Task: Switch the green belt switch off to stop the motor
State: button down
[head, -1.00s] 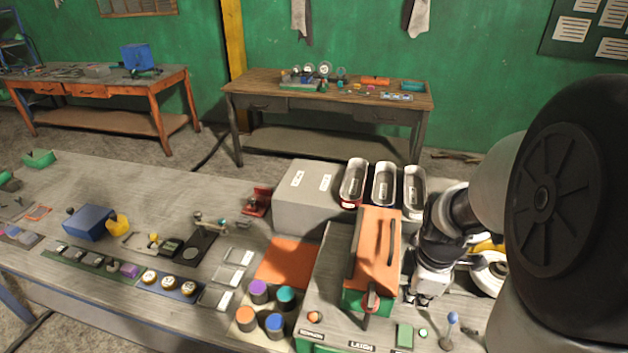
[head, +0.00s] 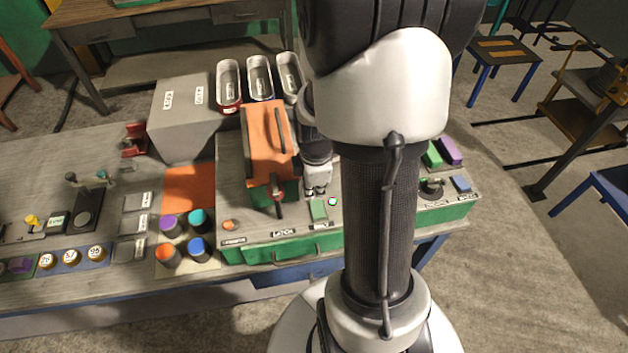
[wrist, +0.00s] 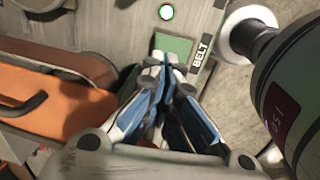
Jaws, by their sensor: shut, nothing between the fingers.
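The green belt switch (head: 318,210) sits on the grey top of the machine panel, near its front edge. In the wrist view the green switch (wrist: 174,47) lies just beyond my fingertips, beside the label "BELT" (wrist: 201,55). A small round lamp (head: 333,201) glows green beside the switch; in the wrist view the lamp (wrist: 167,12) looks bright white-green. My gripper (head: 318,192) is shut and empty, pointing down close behind the switch. In the wrist view my gripper (wrist: 163,66) overlaps the switch's near edge; I cannot tell whether it touches.
An orange cover with a handle (head: 266,145) stands left of my gripper, close to it. A grey box (head: 180,115) and several metal bins (head: 260,78) stand behind. Coloured knobs (head: 197,248) are at the left. My arm hides part of the panel's right side.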

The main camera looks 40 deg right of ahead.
aim_at(314, 209)
jog(key=shift+w+d+f+b, duration=0.15)
jog(key=shift+f+b, duration=0.1)
jog(key=shift+f, duration=1.1)
jog(key=shift+w+f+b, duration=0.15)
jog(key=shift+f+b, duration=0.1)
jog(key=shift+f, duration=1.1)
jog(key=shift+w+d+f+b, duration=0.2)
jog(key=shift+f+b, duration=0.2)
jog(key=shift+f, duration=0.15)
jog(key=shift+s+a+r, duration=0.1)
jog(key=shift+r, duration=0.1)
jog(key=shift+s, duration=0.1)
jog(key=shift+s+a+r, duration=0.15)
jog(key=shift+s+a, duration=0.3)
jog(key=shift+s, duration=0.15)
jog(key=shift+w, duration=0.1)
